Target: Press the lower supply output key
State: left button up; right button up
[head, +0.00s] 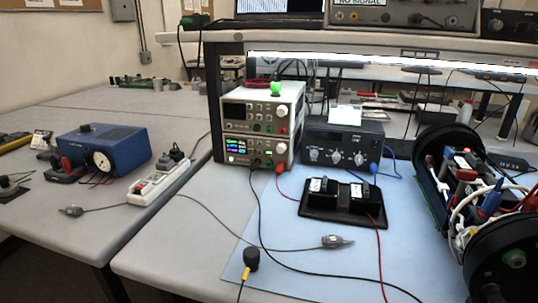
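Two beige bench supplies are stacked on the right-hand table. The lower supply (267,140) has a small lit display with coloured blocks at its left, and dark and red leads plugged in along its lower right front. Its output key is too small to tell apart from the other front controls. The upper supply (257,110) sits directly on top and its display looks dark. A small bright green object (276,88) stands on top of the upper supply. Neither of my grippers is in view.
A dark instrument (342,143) stands right of the supplies. A black tray (316,213) lies before it on the blue mat (290,270). An open black cylinder (430,188) with wiring fills the right side. Black and red leads cross the mat before the supplies.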

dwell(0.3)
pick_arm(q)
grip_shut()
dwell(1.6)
